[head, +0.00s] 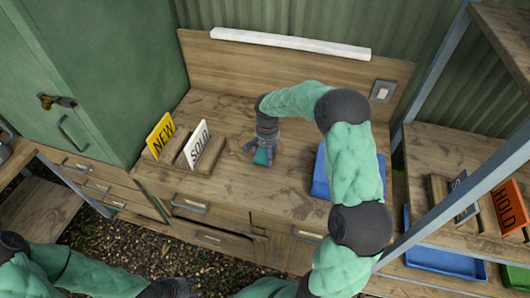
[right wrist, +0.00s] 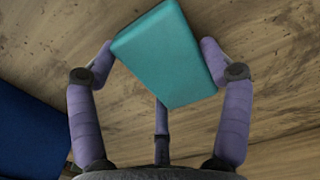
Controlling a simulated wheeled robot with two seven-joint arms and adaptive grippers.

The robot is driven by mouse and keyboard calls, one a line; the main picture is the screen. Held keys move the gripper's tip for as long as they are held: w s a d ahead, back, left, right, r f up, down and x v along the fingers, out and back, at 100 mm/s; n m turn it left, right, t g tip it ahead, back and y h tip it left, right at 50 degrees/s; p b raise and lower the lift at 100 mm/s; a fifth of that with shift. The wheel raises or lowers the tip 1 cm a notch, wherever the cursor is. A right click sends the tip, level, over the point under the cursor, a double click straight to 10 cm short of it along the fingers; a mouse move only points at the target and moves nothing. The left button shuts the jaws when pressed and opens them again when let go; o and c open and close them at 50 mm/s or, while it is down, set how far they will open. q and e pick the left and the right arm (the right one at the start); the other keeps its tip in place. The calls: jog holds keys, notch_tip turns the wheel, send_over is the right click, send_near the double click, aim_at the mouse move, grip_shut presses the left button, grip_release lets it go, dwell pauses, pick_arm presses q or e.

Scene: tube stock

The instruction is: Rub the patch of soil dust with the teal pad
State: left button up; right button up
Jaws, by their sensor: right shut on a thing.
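The teal pad (right wrist: 168,52) is between the fingers of my right gripper (right wrist: 158,62) in the right wrist view, close over the wooden surface. In the head view the pad (head: 262,157) shows as a small teal piece under my right gripper (head: 259,150), at the middle of the workbench (head: 225,185). I cannot tell whether the pad touches the wood. I cannot clearly pick out the soil dust from the dark marks in the wood; the gripper may hide some of it. My left gripper (head: 180,288) is low at the front edge, away from the bench, its fingers unclear.
A blue tray (head: 320,180) lies right of the pad, partly behind my right arm; a dark blue edge (right wrist: 28,135) shows in the wrist view. Left stand a yellow NEW sign (head: 160,135) and a white SOLD sign (head: 198,145). A metal shelf post (head: 430,80) rises at right.

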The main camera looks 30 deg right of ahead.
jog(key=shift+s+d+r, duration=0.15)
jog(key=shift+s+d, duration=0.1)
notch_tip(320, 180, up, 3)
jog(key=shift+f+p, duration=0.2)
jog(key=shift+p, duration=0.55)
jog(key=shift+w+a+r, duration=0.1)
jog(key=shift+r, duration=0.25)
notch_tip(320, 180, up, 2)
jog(key=shift+r+p, duration=0.1)
jog(key=shift+p, duration=0.85)
jog(key=shift+r+p, duration=0.7)
jog(key=shift+r, duration=0.5)
